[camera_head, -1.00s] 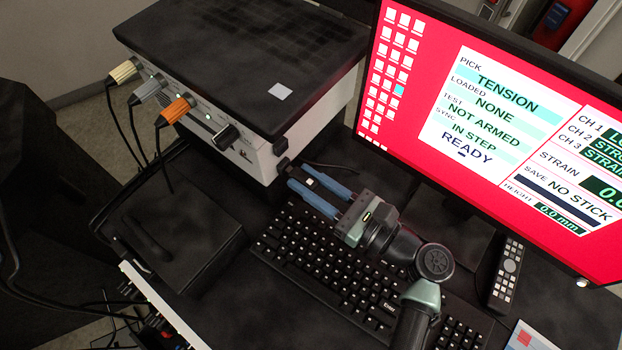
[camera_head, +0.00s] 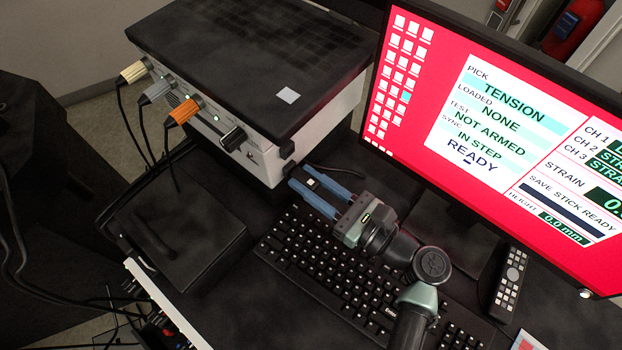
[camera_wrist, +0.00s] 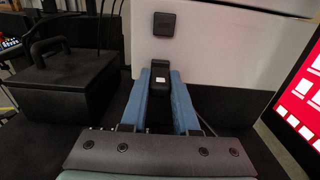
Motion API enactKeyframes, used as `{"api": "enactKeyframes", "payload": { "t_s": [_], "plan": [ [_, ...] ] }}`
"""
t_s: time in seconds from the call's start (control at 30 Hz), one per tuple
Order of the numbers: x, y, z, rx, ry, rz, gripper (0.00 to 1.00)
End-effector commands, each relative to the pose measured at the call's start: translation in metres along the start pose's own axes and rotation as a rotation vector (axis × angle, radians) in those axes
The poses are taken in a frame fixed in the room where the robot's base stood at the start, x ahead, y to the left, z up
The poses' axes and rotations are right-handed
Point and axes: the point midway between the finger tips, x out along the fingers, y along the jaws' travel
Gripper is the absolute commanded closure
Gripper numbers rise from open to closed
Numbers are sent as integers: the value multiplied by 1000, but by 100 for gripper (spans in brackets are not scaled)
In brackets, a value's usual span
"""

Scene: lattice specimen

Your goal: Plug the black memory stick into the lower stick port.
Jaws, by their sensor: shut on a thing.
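The black memory stick (camera_head: 313,184), with a small white patch on top, lies between the blue fingers of my gripper (camera_head: 301,177), which is shut on it. The monitor (camera_head: 480,150) reads SAVE STICK READY.
A keyboard (camera_head: 340,270) lies under my gripper. A black box with a handle (camera_head: 178,235) stands left of it, and a remote (camera_head: 509,282) lies to the right. Coloured plugs with hanging cables (camera_head: 184,111) stick out of the case's left part.

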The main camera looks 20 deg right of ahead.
Motion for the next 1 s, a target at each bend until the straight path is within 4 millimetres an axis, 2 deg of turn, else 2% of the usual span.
{"api": "enactKeyframes", "payload": {
  "t_s": [0.17,0.2,0.37,0.57,0.73,1.0],
  "plan": [
    [3,1,2,-3,-3,5,100],
    [3,1,2,-3,-3,5,64],
    [2,1,1,-2,-2,4,36],
    [1,0,1,-2,-1,2,36],
    [1,0,1,-1,-1,2,7],
    [1,0,1,-1,-1,2,6]
  ]
}}
